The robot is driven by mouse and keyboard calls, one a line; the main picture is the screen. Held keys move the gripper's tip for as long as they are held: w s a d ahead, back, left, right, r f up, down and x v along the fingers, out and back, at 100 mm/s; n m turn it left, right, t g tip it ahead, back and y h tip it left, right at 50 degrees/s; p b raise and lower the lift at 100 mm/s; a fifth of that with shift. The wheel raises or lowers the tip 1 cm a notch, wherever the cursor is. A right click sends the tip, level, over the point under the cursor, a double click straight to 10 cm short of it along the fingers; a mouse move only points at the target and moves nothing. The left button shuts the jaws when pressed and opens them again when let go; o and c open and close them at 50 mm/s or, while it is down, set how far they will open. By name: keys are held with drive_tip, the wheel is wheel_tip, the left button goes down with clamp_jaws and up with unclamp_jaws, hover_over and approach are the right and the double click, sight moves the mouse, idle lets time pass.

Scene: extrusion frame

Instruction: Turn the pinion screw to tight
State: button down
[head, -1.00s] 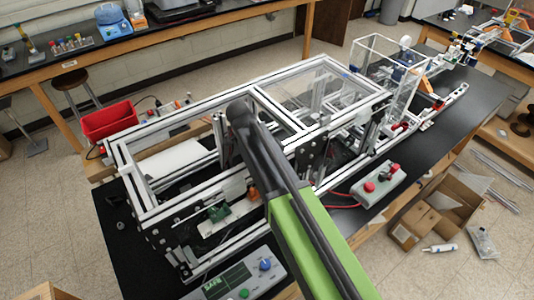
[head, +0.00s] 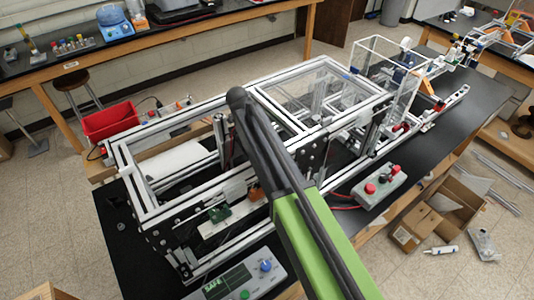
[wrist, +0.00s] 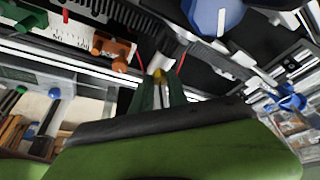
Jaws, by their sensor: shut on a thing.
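In the wrist view, my gripper (wrist: 160,92) has its two dark green fingers close together around a small pale piece with a yellow tip (wrist: 158,75). This appears to be the pinion screw, just below a pale cylindrical part (wrist: 167,54). The fingers hide most of it, and I cannot tell how far it is turned. A large blue knob (wrist: 208,16) with a white pointer line is above and to the right. A toothed rack (wrist: 118,14) runs across the top. In the head view my arm hides the gripper and screw.
The aluminium extrusion frame (head: 200,212) surrounds the work area. A control box (head: 238,281) with a green display reading SAFE stands in front. A red-button box (head: 378,184) is to the right.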

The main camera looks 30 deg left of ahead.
drive_tip(key=shift+s+m, duration=0.1)
drive_tip(key=shift+m, duration=0.4)
drive_tip(key=c, duration=1.3)
unclamp_jaws()
drive_tip(key=w+p+v, duration=0.1)
drive_tip(key=p+v, duration=1.5)
drive_tip(key=v, duration=0.1)
drive_tip(key=shift+s+r, duration=0.2)
drive_tip(key=shift+a, duration=0.1)
